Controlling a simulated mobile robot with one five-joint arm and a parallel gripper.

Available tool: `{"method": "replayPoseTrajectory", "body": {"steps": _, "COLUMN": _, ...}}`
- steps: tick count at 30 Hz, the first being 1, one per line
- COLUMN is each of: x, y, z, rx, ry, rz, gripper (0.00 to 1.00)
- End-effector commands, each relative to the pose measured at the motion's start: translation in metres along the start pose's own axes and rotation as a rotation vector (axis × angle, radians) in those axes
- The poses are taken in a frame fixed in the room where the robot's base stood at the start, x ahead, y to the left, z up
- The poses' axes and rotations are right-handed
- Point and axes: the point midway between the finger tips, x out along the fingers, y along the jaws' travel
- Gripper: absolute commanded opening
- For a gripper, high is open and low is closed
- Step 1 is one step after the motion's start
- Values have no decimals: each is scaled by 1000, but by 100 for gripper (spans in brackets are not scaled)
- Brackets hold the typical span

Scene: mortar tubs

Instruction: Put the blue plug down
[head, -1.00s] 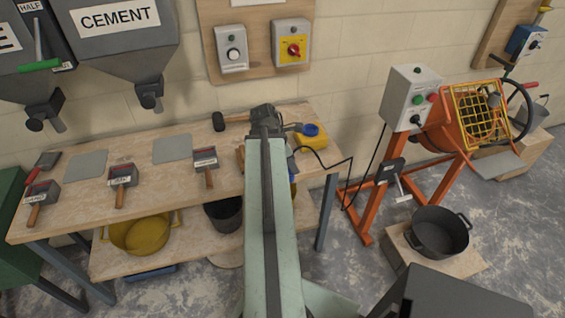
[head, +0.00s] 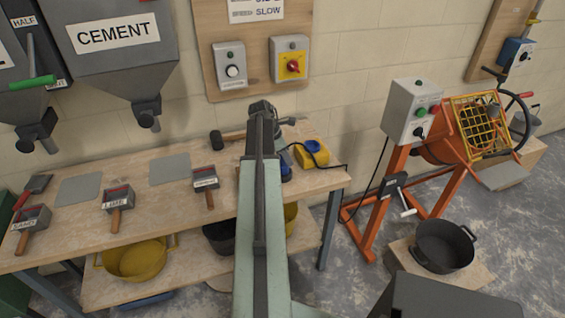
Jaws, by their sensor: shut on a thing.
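The blue plug (head: 286,168) shows as a small dark-blue piece just right of my arm, low over the right part of the bench. My arm hides most of it. My gripper (head: 281,150) is mostly hidden behind the arm, with a grey part showing at its right side, and is shut on the plug. I cannot tell whether the plug touches the bench top (head: 155,200). A yellow box with a blue round socket (head: 312,150) stands just right of the gripper.
Three labelled scoops (head: 118,200) and two grey plates (head: 169,168) lie on the bench's left part. A mallet (head: 216,140) lies behind the arm. A black cable runs right from the yellow box. An orange mixer (head: 450,150) and black tub (head: 443,248) stand at right.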

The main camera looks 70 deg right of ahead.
Motion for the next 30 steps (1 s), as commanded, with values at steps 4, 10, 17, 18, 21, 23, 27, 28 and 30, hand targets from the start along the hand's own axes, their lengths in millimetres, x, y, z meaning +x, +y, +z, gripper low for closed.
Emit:
{"method": "replayPoseTrajectory", "body": {"steps": 4, "x": 21, "y": 0, "z": -9, "rx": -1, "ry": 0, "rz": 0, "gripper": 0}}
{"method": "replayPoseTrajectory", "body": {"steps": 10, "x": 15, "y": 1, "z": -11, "rx": -6, "ry": 0, "rz": 2, "gripper": 0}}
{"method": "replayPoseTrajectory", "body": {"steps": 17, "x": 18, "y": 1, "z": -13, "rx": -7, "ry": 0, "rz": 3, "gripper": 55}}
{"method": "replayPoseTrajectory", "body": {"steps": 18, "x": 18, "y": 1, "z": -13, "rx": -7, "ry": 0, "rz": 3, "gripper": 55}}
{"method": "replayPoseTrajectory", "body": {"steps": 21, "x": 18, "y": 1, "z": -13, "rx": -7, "ry": 0, "rz": 3, "gripper": 55}}
{"method": "replayPoseTrajectory", "body": {"steps": 23, "x": 18, "y": 1, "z": -13, "rx": -6, "ry": 0, "rz": 3, "gripper": 55}}
{"method": "replayPoseTrajectory", "body": {"steps": 27, "x": 16, "y": 1, "z": -12, "rx": -6, "ry": 0, "rz": 2, "gripper": 55}}
{"method": "replayPoseTrajectory", "body": {"steps": 28, "x": 14, "y": 1, "z": -11, "rx": -6, "ry": 0, "rz": 2, "gripper": 55}}
{"method": "replayPoseTrajectory", "body": {"steps": 30, "x": 9, "y": 1, "z": -10, "rx": -6, "ry": 0, "rz": 2, "gripper": 55}}
